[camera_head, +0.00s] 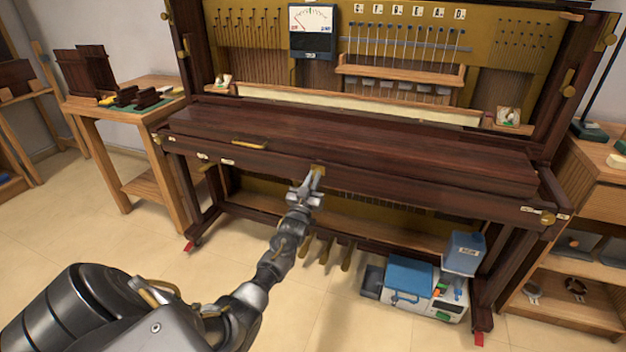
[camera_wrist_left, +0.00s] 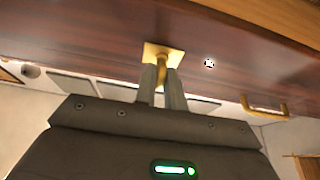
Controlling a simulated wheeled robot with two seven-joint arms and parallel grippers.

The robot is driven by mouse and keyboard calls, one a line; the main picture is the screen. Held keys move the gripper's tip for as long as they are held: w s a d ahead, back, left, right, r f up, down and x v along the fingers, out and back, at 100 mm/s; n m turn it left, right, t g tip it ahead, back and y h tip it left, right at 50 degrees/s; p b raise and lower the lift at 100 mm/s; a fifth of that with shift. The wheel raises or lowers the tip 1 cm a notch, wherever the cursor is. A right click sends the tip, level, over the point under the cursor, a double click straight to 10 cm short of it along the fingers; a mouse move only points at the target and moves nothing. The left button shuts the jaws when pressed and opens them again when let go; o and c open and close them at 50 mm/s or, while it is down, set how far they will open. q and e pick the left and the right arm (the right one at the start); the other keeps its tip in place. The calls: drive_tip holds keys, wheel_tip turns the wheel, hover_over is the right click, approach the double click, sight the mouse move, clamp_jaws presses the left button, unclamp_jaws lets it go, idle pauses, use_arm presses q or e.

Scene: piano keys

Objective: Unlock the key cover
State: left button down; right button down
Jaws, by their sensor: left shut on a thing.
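The key cover (camera_head: 360,142) is a long dark brown wooden lid, lying closed across the front of the upright piano. A brass lock plate (camera_head: 319,168) sits at the middle of its front edge. In the left wrist view the square brass plate (camera_wrist_left: 157,52) has a brass piece sticking out of it. My left gripper (camera_head: 312,180) is at the lock; it also shows in the left wrist view (camera_wrist_left: 162,78), its two fingers closed around the brass piece. The fingers hide most of that piece, so its turn angle is unclear. My right gripper is not in view.
A brass handle (camera_wrist_left: 265,107) is on the front in the left wrist view. A brass item (camera_head: 250,142) lies on the lid. A blue toolbox (camera_head: 408,275) and a blue bin (camera_head: 464,253) stand below right.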

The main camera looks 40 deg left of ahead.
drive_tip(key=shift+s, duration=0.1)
use_arm(q)
drive_tip(key=c, duration=1.5)
unclamp_jaws()
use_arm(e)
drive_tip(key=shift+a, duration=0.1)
